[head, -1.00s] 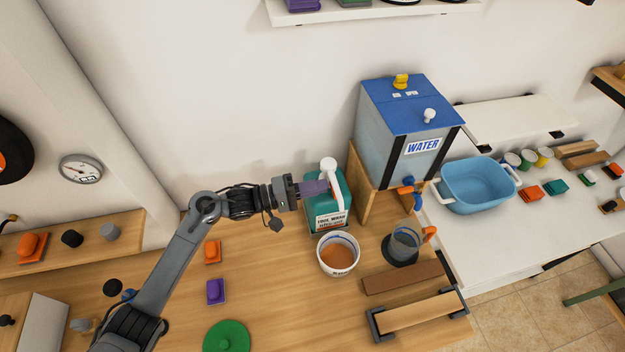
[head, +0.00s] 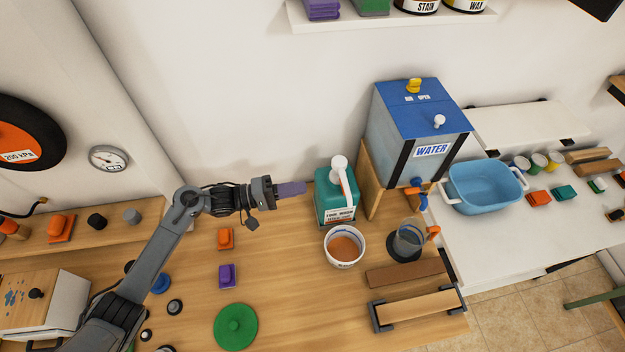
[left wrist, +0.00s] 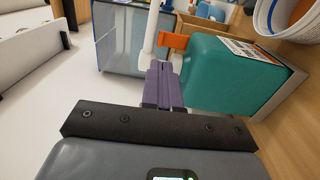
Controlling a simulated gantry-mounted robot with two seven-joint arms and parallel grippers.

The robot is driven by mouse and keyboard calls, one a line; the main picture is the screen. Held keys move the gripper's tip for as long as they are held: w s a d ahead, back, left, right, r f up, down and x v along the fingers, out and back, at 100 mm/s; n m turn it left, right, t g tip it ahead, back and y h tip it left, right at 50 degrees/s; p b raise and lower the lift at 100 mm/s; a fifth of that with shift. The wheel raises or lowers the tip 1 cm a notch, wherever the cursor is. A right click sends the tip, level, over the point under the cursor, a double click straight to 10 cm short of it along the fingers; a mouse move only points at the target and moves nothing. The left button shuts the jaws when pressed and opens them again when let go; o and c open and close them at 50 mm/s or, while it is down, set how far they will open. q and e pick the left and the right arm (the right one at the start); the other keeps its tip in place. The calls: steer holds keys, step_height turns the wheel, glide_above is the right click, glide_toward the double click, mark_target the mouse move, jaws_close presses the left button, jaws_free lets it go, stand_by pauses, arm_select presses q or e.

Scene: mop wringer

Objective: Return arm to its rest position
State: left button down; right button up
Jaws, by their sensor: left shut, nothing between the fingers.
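My left gripper (head: 290,189) is shut and empty, its purple fingers pointing right above the wooden worktop (head: 290,270). In the head view it is a little left of a teal jug (head: 335,205) with a white cap and handle, with a gap between them. In the left wrist view, the closed purple fingers (left wrist: 161,85) show in front of the teal jug (left wrist: 215,75). My left arm reaches up from the lower left. My right gripper is in neither view.
A white tub (head: 343,247) of orange-brown content stands before the jug. A clear pitcher (head: 408,238) and a blue water tank (head: 420,110) stand to the right. A blue basin (head: 483,186) is on the white counter. A green disc (head: 235,325) lies at the front.

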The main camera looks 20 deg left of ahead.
arm_select(q)
steer(key=s+d+f+m+t+y+p, duration=0.2)
steer(key=s+d+f+m+y+p, duration=0.25)
steer(key=y, duration=0.45)
steer(key=s+a+r+m+g+y+p, duration=0.1)
steer(key=s+a+r+g+y, duration=0.1)
steer(key=s, duration=1)
steer(key=s+a+r+m+g+y+p, duration=0.1)
steer(key=s+a+g+y, duration=0.3)
steer(key=s, duration=0.8)
steer(key=shift+a+r+m+g+y+p, duration=0.4)
steer(key=shift+a+r+m+g, duration=0.2)
steer(key=shift+a+m+g, duration=0.15)
steer(key=shift+a, duration=0.1)
